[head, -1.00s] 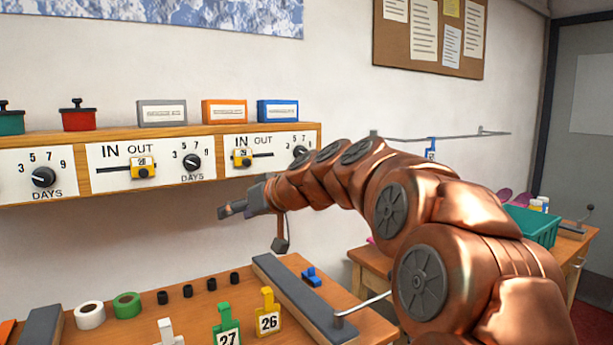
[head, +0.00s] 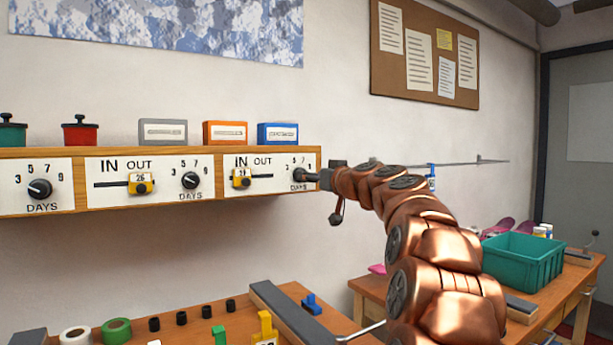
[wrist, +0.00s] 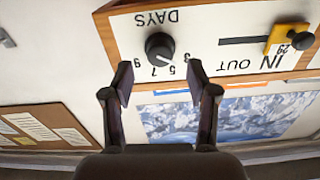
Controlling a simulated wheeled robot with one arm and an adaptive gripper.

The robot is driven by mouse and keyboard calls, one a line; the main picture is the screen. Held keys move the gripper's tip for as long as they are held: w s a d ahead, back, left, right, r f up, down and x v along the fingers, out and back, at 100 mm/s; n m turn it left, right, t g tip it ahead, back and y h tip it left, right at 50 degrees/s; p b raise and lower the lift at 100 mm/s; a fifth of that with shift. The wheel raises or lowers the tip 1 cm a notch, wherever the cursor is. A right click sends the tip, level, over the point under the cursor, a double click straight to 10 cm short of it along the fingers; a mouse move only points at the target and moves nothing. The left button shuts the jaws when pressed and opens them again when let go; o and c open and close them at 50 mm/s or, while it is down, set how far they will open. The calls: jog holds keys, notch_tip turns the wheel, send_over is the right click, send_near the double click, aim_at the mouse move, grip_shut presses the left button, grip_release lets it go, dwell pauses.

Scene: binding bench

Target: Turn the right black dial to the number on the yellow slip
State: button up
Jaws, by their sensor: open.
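The right black dial (head: 299,175) is on the right white panel of the wall shelf, with 3, 5, 7, 9 around it and DAYS below. My gripper (head: 314,179) is right in front of this panel, beside the dial in the head view. In the wrist view my gripper (wrist: 161,84) is open and empty. Its fingertips are apart, and the dial lies beyond the gap between them. A yellow slip (head: 444,39) is pinned on the cork board; its number is too small to read.
Two other black dials (head: 40,189) (head: 190,180) and yellow sliders (head: 141,184) (head: 241,178) sit on the same shelf front. Boxes and pots stand on top. A bench with tags and tape rolls (head: 116,331) is below. A green crate (head: 523,261) stands at right.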

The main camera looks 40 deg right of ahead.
jog(key=shift+w+d+p, duration=0.15)
jog(key=shift+w+p, duration=0.15)
jog(key=shift+w, duration=1.4)
jog(key=shift+c, duration=0.3)
grip_shut()
jog(key=shift+m, duration=0.3)
jog(key=shift+m+p, duration=5.05)
jog(key=shift+m, duration=2.55)
